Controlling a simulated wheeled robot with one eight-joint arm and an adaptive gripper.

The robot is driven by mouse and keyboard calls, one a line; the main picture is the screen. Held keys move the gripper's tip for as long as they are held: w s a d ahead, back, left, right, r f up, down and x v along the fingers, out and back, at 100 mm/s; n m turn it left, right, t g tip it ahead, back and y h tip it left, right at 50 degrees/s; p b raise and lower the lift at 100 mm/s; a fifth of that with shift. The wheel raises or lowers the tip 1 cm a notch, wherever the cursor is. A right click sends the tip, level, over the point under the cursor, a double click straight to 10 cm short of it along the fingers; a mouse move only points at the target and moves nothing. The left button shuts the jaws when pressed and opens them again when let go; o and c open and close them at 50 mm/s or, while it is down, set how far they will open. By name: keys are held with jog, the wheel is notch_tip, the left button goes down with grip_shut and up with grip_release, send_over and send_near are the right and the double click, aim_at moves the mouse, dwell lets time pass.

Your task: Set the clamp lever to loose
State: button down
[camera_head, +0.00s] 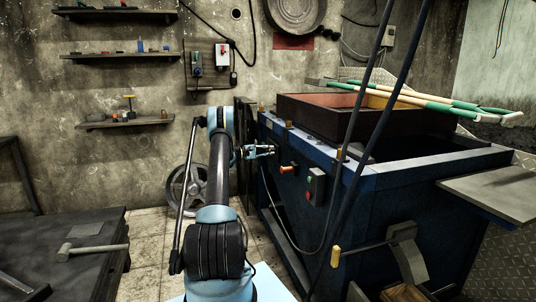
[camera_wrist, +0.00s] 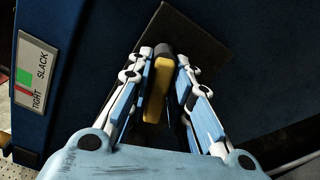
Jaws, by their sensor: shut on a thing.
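The clamp lever, with a yellow grip (camera_wrist: 157,88) and a dark end, stands between the two fingers of my gripper (camera_wrist: 164,60) in the wrist view. The fingers are closed in on both sides of the grip. Behind it is a dark plate (camera_wrist: 190,40) on the blue machine side. A label plate (camera_wrist: 35,75) at the left reads SLACK by a green square and TIGHT by a red one. In the head view my gripper (camera_head: 262,151) is at the left end of the blue machine; the lever cannot be made out there. The lever's base is hidden.
The blue machine bench (camera_head: 400,200) fills the right, with a dark box frame (camera_head: 320,117) on top. An orange-red knob (camera_head: 289,169) and a switch box (camera_head: 316,186) sit close to my gripper. Another yellow-ended lever (camera_head: 336,256) is lower right. Cables hang in front.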

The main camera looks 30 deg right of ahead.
jog(key=shift+f, duration=0.1)
dwell(0.3)
jog(key=c, duration=1.6)
grip_release()
jog(key=shift+o, duration=0.2)
jog(key=v, duration=1.2)
